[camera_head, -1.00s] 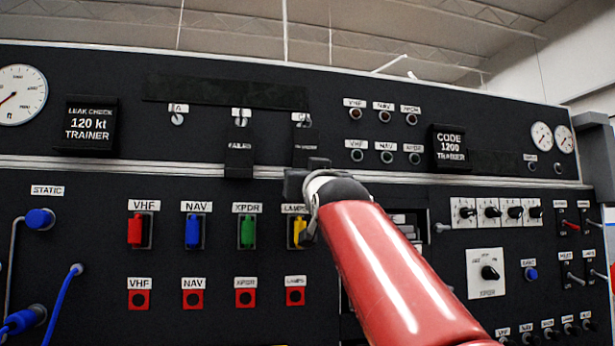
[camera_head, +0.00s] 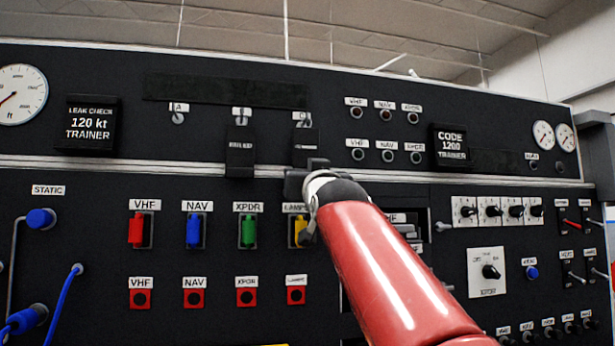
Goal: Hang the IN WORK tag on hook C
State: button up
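Hook C (camera_head: 303,122) is the rightmost of three labelled hooks on the upper black panel. A dark tag (camera_head: 306,148) is just below it, its lettering too blurred to read. I cannot tell whether its top is on the hook. My gripper (camera_head: 308,172) is at the tag's lower edge, seen from behind. My wrist hides the fingertips, so I cannot tell whether they grip the tag. Another dark tag (camera_head: 240,152) hangs below the middle hook (camera_head: 240,119). The left hook, A (camera_head: 177,117), is bare.
A pale ledge (camera_head: 120,163) crosses the panel below the tags. An open recess with stacked items (camera_head: 405,230) is right of my wrist.

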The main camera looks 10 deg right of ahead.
jog(key=shift+w, duration=0.1)
jog(key=o, duration=1.6)
jog(key=b+v, duration=0.5)
jog(key=v, duration=0.2)
